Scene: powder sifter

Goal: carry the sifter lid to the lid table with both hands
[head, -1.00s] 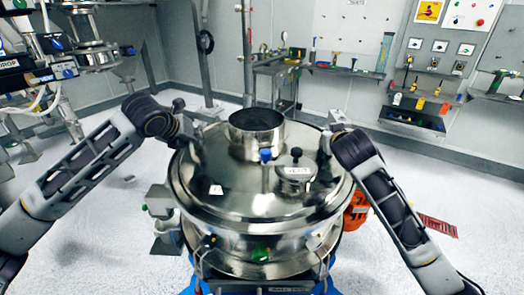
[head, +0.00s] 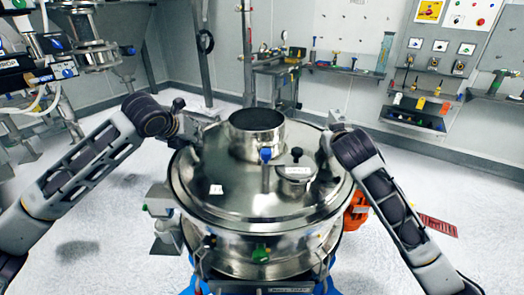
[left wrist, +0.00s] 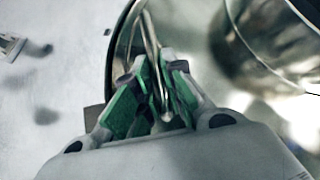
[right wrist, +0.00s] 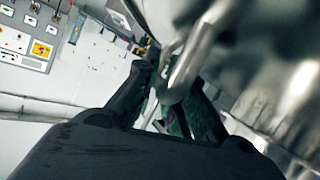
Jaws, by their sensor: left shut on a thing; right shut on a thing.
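The sifter lid (head: 235,190) is a shiny round steel cover with a wide open spout, a blue-topped fitting and a small black-knobbed port on top. It sits level on the steel sifter body (head: 225,240); I cannot tell whether there is a gap between them. My left gripper (head: 195,138) is at the lid's left rear edge. In the left wrist view its green-padded fingers (left wrist: 165,85) are shut on a thin metal handle (left wrist: 152,45). My right gripper (head: 330,142) is at the right rear edge, partly hidden by its arm. In the right wrist view it is shut around a thick metal handle (right wrist: 188,70).
A small workbench (head: 275,70) stands at the back wall. Tool shelves (head: 412,118) and panels line the right wall. Other steel equipment (head: 92,50) stands at the left. An orange object (head: 357,208) is beside the sifter. Pale floor is open on both sides.

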